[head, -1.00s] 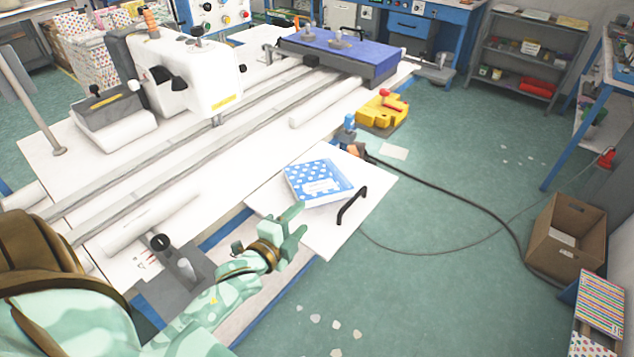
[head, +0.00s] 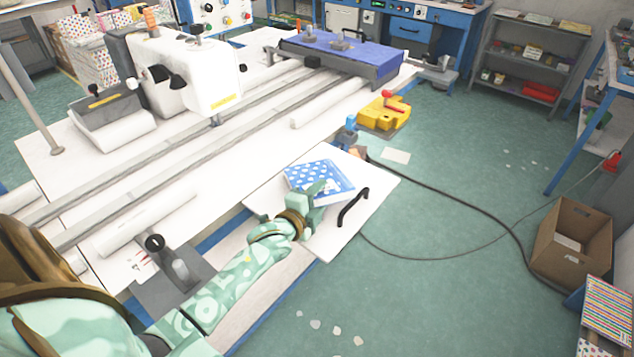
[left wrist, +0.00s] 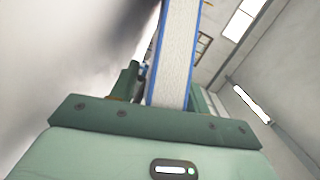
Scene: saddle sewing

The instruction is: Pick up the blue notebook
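The blue notebook (head: 308,175), with a white pattern on its cover, lies on the white side board (head: 368,205). My left gripper (head: 326,190) is at its near edge and covers part of it. In the left wrist view the notebook's pale page edge with blue cover borders (left wrist: 176,55) stands between the fingers of my left gripper (left wrist: 165,90). A small gap shows beside the left finger, so the gripper looks open around the notebook. The right finger is mostly hidden behind it. My right gripper is not in view.
A black handle (head: 352,205) stands on the board, right of the notebook. A yellow device (head: 384,112) and the large sewing table (head: 150,175) lie beyond and to the left. A dark cable (head: 455,192) crosses the floor. A cardboard box (head: 572,240) stands at right.

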